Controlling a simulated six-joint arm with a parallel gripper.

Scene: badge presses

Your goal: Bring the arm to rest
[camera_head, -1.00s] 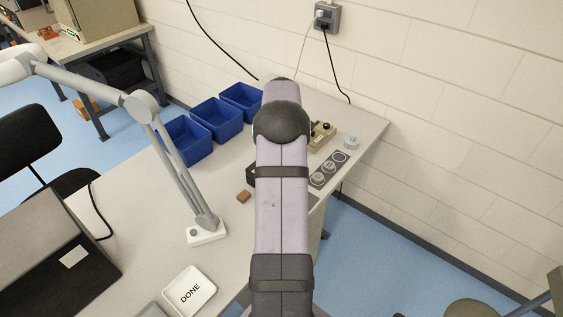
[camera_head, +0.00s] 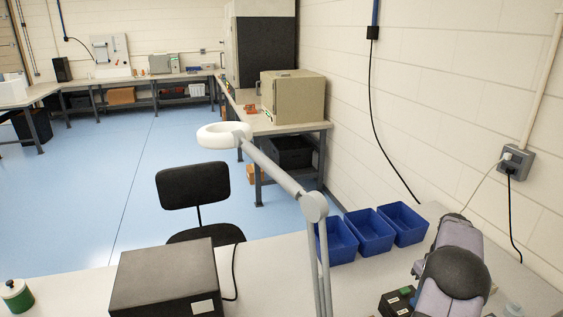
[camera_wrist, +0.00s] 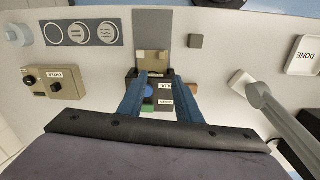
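In the wrist view my gripper (camera_wrist: 156,78) has its two blue fingers apart, with a clear gap between them. A dark box (camera_wrist: 152,105) with a blue button, a green patch and white labels shows between and beyond the fingers. I cannot tell whether the fingertips touch it. No held object shows. In the head view my arm is at the lower right and my gripper is not visible there. The dark box also shows in the head view (camera_head: 394,303), left of my arm, with a green top patch.
In the head view, blue bins (camera_head: 345,256), a lamp (camera_head: 314,207) and a black case (camera_head: 168,277) stand on the bench.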

